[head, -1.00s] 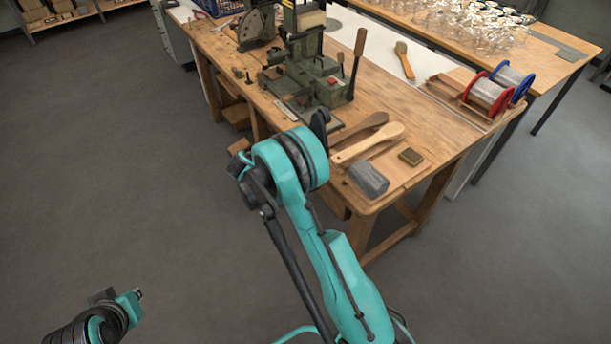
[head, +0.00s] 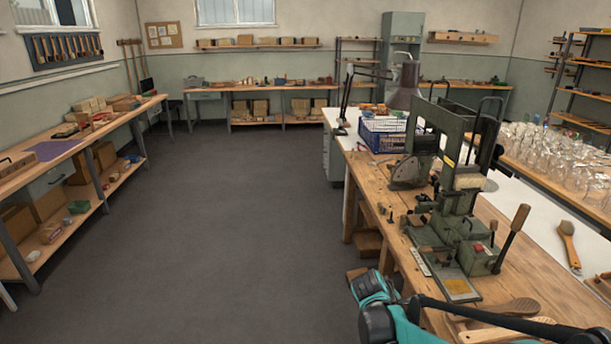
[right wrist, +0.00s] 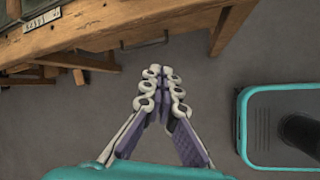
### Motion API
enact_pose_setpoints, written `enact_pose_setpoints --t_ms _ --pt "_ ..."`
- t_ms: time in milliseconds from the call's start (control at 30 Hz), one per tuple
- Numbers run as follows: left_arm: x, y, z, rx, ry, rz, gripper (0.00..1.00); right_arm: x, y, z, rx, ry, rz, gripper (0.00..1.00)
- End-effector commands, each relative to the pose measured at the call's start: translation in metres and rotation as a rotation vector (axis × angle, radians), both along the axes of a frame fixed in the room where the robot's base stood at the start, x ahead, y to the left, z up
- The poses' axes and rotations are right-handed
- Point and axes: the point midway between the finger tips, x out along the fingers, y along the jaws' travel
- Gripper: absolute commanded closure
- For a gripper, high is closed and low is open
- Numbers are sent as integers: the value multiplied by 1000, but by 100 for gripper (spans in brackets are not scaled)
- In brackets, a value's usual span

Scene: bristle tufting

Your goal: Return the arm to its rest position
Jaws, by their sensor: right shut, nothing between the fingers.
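My right gripper (right wrist: 161,92) shows in the right wrist view with its fingers together and nothing between them. It hangs over the grey floor, beside the wooden workbench (right wrist: 120,24), and is apart from it. In the head view my teal right arm comes in at the bottom right, in front of the bench, and its gripper is hidden there. My left gripper is in neither current view. On the bench stands the green tufting machine (head: 468,215) with a red button and a lever.
A pale wooden brush handle (head: 505,332) and a darker one (head: 512,309) lie at the bench's near end. A blue crate (head: 382,136) stands further back. Glassware (head: 550,160) fills the right table. Another bench (head: 75,140) lines the left wall. The floor between is clear.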

Motion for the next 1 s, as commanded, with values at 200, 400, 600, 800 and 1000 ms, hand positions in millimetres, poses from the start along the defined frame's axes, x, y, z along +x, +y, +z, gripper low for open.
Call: enact_pose_setpoints --t_ms 200,400,600,800,1000 --pt "0 0 0 0 0 0 100 -59 23 51 254 -248 -244 100" --pt "0 0 0 0 0 0 100 -116 48 76 509 -441 -500 100" --pt "0 0 0 0 0 0 100 -167 72 81 762 -584 -764 100" --pt "0 0 0 0 0 0 100 -192 86 79 919 -654 -935 100" --pt "0 0 0 0 0 0 100 -196 88 78 950 -666 -972 100"
